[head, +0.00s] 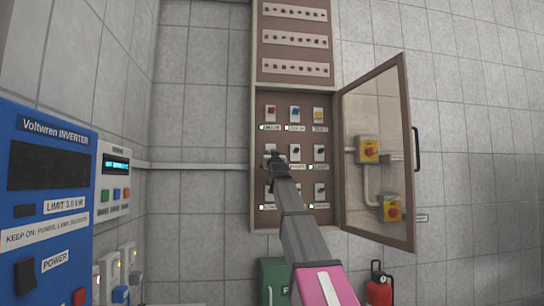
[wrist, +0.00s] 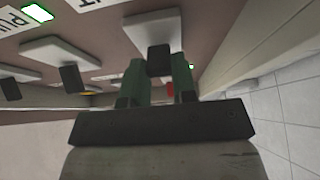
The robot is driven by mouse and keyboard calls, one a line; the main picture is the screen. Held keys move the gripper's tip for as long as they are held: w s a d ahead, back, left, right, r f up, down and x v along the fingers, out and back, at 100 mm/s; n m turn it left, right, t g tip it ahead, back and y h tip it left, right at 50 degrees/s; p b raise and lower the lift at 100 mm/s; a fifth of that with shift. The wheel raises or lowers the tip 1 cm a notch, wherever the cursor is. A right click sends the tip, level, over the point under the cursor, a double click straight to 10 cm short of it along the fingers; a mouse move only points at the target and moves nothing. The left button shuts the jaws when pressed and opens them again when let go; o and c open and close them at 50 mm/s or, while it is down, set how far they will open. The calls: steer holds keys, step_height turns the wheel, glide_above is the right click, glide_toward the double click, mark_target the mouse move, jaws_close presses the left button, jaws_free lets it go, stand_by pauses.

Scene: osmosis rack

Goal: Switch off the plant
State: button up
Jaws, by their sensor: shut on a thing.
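The switch cabinet (head: 245,160) stands on the far wall with its glass door (head: 375,100) swung open to the right. Inside are rows of switches on white plates: a red (head: 271,109), a blue (head: 295,110) and a yellow switch (head: 318,113) on top, black rotary knobs below. My gripper (head: 271,157) is at the left switch of the middle row and hides most of it. In the wrist view its green fingers (wrist: 160,88) are shut on a black knob (wrist: 158,58) on a white plate. Most labels are too small to read.
A blue inverter (head: 45,185) with a POWER switch stands at left, beside a small grey display unit (head: 115,175). Two yellow-red isolators (head: 367,150) (head: 390,208) show through the door. A red extinguisher (head: 379,287) and a green box (head: 273,280) are below.

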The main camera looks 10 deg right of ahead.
stand_by(0.3)
steer(key=o, duration=0.9)
steer(key=v, duration=1.1)
steer(key=shift+w, duration=0.1)
